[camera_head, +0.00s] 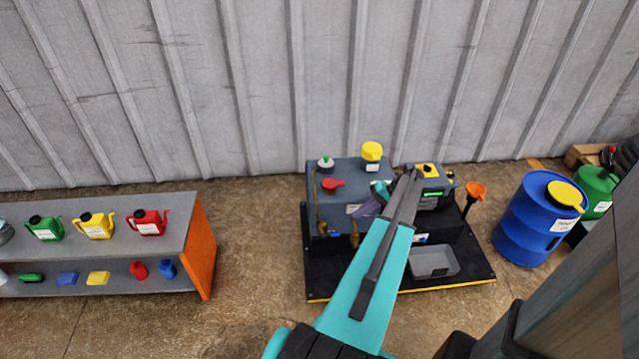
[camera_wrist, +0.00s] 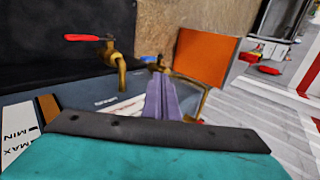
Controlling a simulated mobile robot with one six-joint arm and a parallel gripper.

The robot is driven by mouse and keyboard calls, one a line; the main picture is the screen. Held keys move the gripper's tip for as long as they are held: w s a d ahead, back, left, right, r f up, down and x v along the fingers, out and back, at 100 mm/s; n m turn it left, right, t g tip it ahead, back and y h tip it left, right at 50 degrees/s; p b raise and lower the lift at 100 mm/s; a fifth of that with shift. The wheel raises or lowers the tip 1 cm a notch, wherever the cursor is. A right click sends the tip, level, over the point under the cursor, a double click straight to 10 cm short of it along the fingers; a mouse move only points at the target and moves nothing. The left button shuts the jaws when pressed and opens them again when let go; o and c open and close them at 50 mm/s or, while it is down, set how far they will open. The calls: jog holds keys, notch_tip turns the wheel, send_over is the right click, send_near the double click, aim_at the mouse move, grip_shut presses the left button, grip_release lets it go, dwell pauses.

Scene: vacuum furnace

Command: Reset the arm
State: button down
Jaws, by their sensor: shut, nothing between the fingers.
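My arm reaches from the bottom of the head view up to the grey-blue furnace unit (camera_head: 335,190). My gripper (camera_head: 366,209) is small there, at the unit's front, partly hidden by my arm. In the wrist view, its purple fingers (camera_wrist: 162,98) lie together with nothing visible between them. They are in front of the unit, near its brass tap with a red handle (camera_wrist: 108,52). From these views I cannot tell whether they touch the unit.
A shelf (camera_head: 190,262) with several coloured cans stands left. A blue drum (camera_head: 525,225) stands right. Bare floor (camera_head: 255,245) lies between shelf and unit.

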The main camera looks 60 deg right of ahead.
jog(key=shift+w+a, duration=0.1)
jog(key=w+a+f+n+g+y+p, duration=0.1)
jog(key=w+a+f+g, duration=0.1)
jog(key=w+a, duration=0.55)
jog(key=w+a+f+n+g+p, duration=0.15)
jog(key=w+a, duration=0.25)
jog(key=a, duration=0.7)
jog(key=w+a+f+n+g+p, duration=0.1)
jog(key=w+a+f+g, duration=0.1)
jog(key=a, duration=0.7)
jog(key=w+a+f+g+p, duration=0.1)
jog(key=a+f+g, duration=0.1)
jog(key=a, duration=0.8)
jog(key=s+a+n+g+h+p, duration=0.2)
jog(key=s+a+n+g, duration=0.15)
jog(key=a, duration=1.25)
jog(key=s+a+r+n+g+h+p, duration=0.1)
jog(key=s+a+h, duration=0.4)
jog(key=s+a, duration=0.7)
jog(key=shift+s+a+r+n+g+p, duration=0.25)
jog(key=shift+r+n+g+p, duration=0.15)
jog(key=shift+r+n+p, duration=0.6)
jog(key=shift+f, duration=0.15)
